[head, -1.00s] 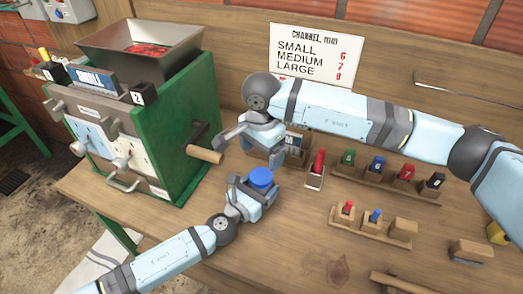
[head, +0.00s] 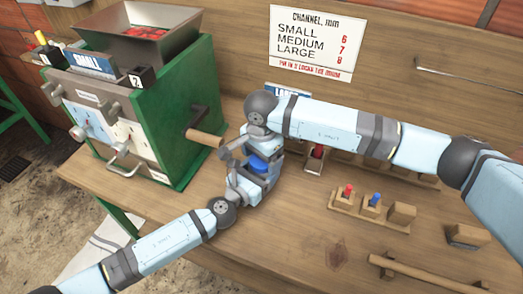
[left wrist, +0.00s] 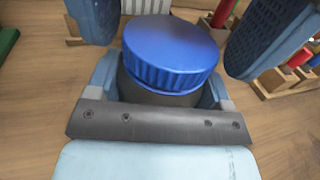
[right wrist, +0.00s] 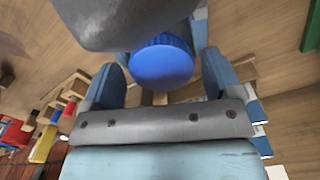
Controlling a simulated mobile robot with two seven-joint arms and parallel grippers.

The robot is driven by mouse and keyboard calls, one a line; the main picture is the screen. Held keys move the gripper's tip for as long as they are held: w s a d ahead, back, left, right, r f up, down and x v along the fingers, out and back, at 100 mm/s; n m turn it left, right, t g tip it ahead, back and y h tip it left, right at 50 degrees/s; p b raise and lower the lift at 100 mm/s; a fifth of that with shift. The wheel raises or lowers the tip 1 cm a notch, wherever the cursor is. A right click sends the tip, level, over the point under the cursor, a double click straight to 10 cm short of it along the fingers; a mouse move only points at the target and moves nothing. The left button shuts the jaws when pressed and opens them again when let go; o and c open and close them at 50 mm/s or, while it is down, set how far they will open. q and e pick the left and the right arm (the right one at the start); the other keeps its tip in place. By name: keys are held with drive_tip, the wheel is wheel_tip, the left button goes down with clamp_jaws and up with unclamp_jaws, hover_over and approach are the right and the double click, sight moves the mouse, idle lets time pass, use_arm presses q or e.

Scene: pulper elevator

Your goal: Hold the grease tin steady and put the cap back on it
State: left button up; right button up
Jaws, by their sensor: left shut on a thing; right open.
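The grease tin (left wrist: 165,97) is a dark, round body seen in the left wrist view, mostly hidden under its blue cap (left wrist: 170,50). The cap sits on top of the tin; I cannot tell if it is screwed tight. My left gripper (left wrist: 160,88) is shut on the tin's sides, holding it above the bench. My right gripper (right wrist: 162,80) is open, with its fingers on either side of the cap. In the right wrist view the cap (right wrist: 162,62) shows between those fingers. In the head view the cap (head: 260,163) is partly hidden by my right gripper.
The green machine (head: 185,110) with its hopper and wooden-handled crank (head: 205,137) stands close to the left of my grippers. A wooden rack (head: 368,212) with red and blue pegs sits to the right.

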drive_tip(key=c, duration=0.9)
drive_tip(key=o, duration=1)
drive_tip(key=shift+r, duration=0.1)
drive_tip(key=shift+r, duration=2.1)
drive_tip(key=shift+c, duration=0.5)
drive_tip(key=shift+r, duration=1.8)
